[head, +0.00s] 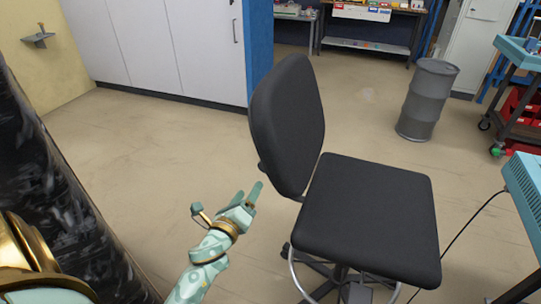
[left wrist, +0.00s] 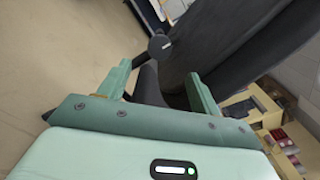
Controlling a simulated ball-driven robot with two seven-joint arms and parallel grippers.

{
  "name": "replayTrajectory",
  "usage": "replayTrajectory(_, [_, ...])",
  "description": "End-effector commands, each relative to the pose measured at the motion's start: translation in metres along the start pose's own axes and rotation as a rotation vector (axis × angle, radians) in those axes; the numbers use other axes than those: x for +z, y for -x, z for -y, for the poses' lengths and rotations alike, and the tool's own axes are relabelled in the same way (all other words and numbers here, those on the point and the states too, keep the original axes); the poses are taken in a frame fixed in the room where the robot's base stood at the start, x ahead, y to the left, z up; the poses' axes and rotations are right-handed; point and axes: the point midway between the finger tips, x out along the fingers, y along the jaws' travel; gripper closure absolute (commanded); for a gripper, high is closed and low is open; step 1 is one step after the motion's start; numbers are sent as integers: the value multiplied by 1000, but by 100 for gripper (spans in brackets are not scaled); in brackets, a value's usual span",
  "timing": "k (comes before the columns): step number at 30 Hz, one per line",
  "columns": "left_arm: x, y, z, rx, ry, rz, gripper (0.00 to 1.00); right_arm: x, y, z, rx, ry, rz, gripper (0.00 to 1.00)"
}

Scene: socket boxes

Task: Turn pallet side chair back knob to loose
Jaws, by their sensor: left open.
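A dark grey swivel chair stands in the middle of the head view, with its upright back (head: 287,125) at the left and its flat seat (head: 370,215) at the right. In the left wrist view the chair back (left wrist: 225,50) fills the upper right. A round black knob (left wrist: 160,46) with a pale mark shows there beyond the fingers, nearer the left finger. My left gripper (head: 250,197) is just left of the chair back, low beside it, apart from it. In the left wrist view my left gripper (left wrist: 160,88) is open and empty. My right gripper is not in view.
A grey drum (head: 427,100) stands behind the chair at the right. A dark cart (head: 520,100) and a teal-edged table (head: 525,185) are at the right edge. White cabinets (head: 165,45) line the back left. The floor left of the chair is clear.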

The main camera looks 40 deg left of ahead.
Motion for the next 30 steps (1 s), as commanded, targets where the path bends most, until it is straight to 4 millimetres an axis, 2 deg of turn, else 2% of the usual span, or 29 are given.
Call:
replayTrajectory(3, [1,-24,0,-2,0,1,36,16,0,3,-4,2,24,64])
replayTrajectory(6, [0,-51,0,-2,-2,2,36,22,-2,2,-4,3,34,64])
replayTrajectory(15, [-1,-122,-2,0,-1,-1,36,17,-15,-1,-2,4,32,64])
replayTrajectory(21, [-1,-147,-1,0,0,-1,36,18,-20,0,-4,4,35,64])
replayTrajectory(30, [0,-152,0,0,0,-1,36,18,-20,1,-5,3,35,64])
